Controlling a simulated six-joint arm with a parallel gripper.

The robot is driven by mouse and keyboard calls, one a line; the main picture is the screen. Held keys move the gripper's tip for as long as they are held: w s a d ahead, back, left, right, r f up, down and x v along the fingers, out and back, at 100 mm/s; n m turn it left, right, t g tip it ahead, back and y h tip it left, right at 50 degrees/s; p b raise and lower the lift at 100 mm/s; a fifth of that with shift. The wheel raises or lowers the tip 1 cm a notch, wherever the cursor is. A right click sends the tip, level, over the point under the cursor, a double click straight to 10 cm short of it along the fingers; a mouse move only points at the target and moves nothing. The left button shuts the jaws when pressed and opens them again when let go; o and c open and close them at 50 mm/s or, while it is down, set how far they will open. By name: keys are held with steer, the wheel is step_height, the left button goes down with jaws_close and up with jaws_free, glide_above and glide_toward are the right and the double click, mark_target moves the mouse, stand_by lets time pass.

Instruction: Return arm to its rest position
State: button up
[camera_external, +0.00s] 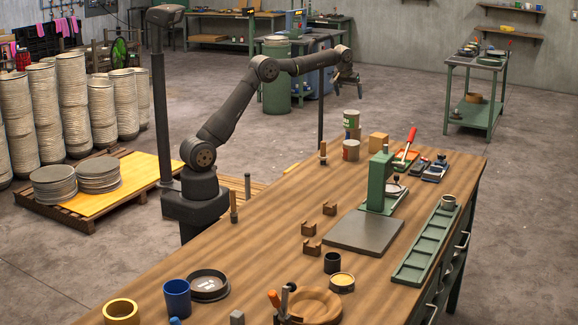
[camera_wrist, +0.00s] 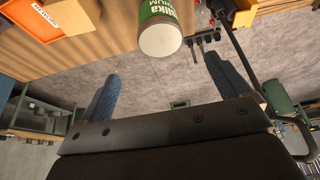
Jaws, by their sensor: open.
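My arm (camera_external: 233,105) stands at the back left edge of the wooden workbench, bent up and reaching out to the right. My gripper (camera_external: 347,86) hangs in the air above and beyond the far end of the bench, pointing down. In the wrist view its two blue-grey fingers stand wide apart with nothing between them (camera_wrist: 160,84). The gripper is open and empty. A white and green can (camera_wrist: 161,32) shows past the fingers, apart from them.
The bench (camera_external: 185,273) holds stacked cans (camera_external: 351,149), a green press (camera_external: 381,182), a green tray (camera_external: 425,246), a blue cup (camera_external: 177,297) and a wooden bowl (camera_external: 316,305). Metal discs (camera_external: 99,174) lie on a pallet at left. Open floor (camera_external: 405,110) lies beyond the bench.

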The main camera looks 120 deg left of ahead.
mark_target(351, 112)
steer(key=x, duration=1.2)
steer(key=shift+f, duration=0.4)
steer(key=r, duration=0.5)
steer(key=shift+w+d, duration=0.2)
steer(key=w+d+r, duration=0.7)
steer(key=d, duration=0.3)
steer(key=w+d+f+m+t, duration=0.1)
steer(key=w+d+f+m, duration=0.3)
steer(key=d, duration=0.6)
steer(key=w+d+f+m+t+h, duration=0.15)
steer(key=w+d, duration=0.35)
steer(key=d, duration=0.6)
steer(key=w+d+f+m, duration=0.3)
steer(key=w+d, duration=0.2)
steer(key=d, duration=0.5)
steer(key=a+f, duration=0.3)
steer(key=a, duration=0.2)
steer(key=shift+s+f, duration=0.3)
steer(key=shift+f, duration=0.1)
steer(key=shift+t, duration=0.25)
